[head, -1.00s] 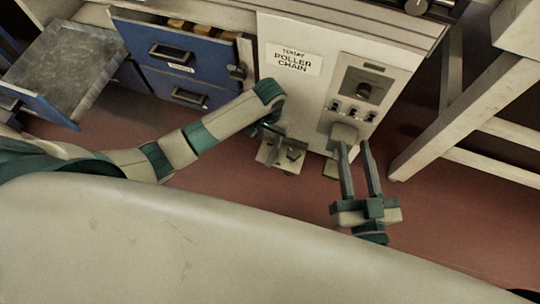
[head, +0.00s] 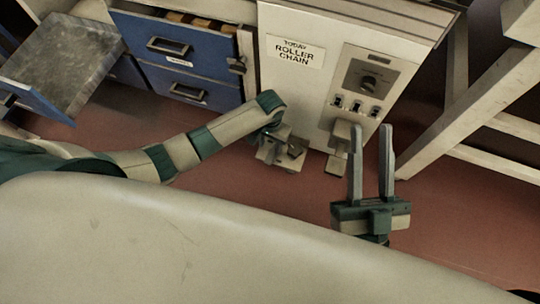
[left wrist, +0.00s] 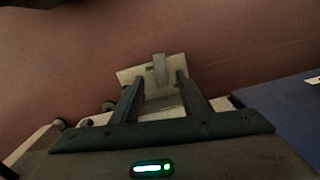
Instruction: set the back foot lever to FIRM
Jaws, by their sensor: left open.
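A pale foot plate with a small upright grey lever (left wrist: 160,68) shows at the middle of the left wrist view. My left gripper (left wrist: 158,78) is open, with one finger on each side of the line to this lever; I cannot tell whether they touch it. In the head view my left gripper (head: 285,148) hangs low by the roller chain cabinet and partly hides the plate. Another pale pedal-like piece (head: 341,134) stands out from the cabinet's lower front. No FIRM marking is legible.
A pale trestle leg (head: 440,125) is at the right. Red floor is clear between.

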